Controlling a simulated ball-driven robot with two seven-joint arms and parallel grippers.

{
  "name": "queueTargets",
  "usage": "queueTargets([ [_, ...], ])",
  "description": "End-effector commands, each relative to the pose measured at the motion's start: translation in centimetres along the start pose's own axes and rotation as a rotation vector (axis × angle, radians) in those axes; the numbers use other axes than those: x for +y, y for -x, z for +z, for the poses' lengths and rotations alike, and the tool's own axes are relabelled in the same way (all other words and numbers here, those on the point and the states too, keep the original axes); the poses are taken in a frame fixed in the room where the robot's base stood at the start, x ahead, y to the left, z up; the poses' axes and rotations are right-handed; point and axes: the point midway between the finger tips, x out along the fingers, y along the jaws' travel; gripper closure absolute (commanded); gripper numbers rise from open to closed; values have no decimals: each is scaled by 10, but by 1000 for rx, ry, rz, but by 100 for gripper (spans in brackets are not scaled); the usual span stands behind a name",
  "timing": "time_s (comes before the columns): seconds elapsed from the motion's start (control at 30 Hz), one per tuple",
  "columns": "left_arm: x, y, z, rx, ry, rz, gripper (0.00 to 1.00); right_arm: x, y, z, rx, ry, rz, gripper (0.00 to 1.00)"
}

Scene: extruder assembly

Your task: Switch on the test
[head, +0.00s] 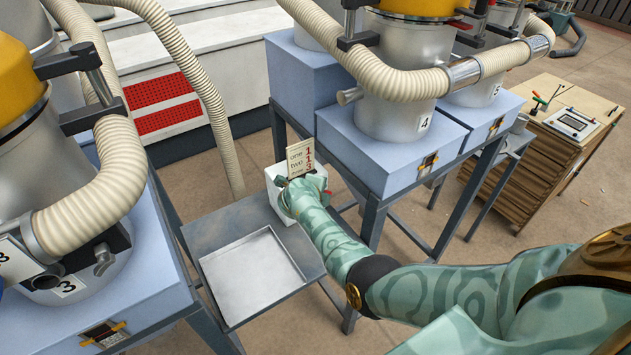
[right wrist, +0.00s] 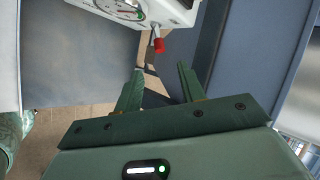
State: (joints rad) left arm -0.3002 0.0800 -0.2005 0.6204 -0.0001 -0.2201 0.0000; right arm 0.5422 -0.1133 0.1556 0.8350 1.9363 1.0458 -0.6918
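The white test box (head: 276,186) stands on a grey side table with an upright card behind it reading "one, two" beside red digits. In the right wrist view the box (right wrist: 178,10) shows part of a round dial and a small metal toggle switch with a red tip (right wrist: 159,46). My right gripper (head: 300,196) is at the box and covers much of its front in the head view. In the right wrist view its two green fingers (right wrist: 160,70) are apart and empty, with the red tip just beyond the gap between them. My left gripper is out of view.
An empty metal tray (head: 252,277) lies on the grey side table (head: 205,236) in front of the box. Blue machine stands (head: 395,160) with silver drums and ribbed hoses rise behind and at the left. A wooden cabinet (head: 560,125) stands at the right.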

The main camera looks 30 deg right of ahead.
Motion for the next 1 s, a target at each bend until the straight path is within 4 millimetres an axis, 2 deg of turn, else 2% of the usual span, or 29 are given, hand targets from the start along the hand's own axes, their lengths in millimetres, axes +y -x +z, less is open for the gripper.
queueTargets([
  [0.03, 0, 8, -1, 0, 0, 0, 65, -1, 13, 0, -2, -2, 1, 60],
  [0.1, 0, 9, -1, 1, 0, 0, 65, 0, 24, 0, -2, -2, 0, 60],
  [0.3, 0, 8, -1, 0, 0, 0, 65, 2, 40, 0, 0, 0, 0, 60],
  [1.0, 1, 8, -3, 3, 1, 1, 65, 2, 43, 0, 0, 1, 1, 60],
])
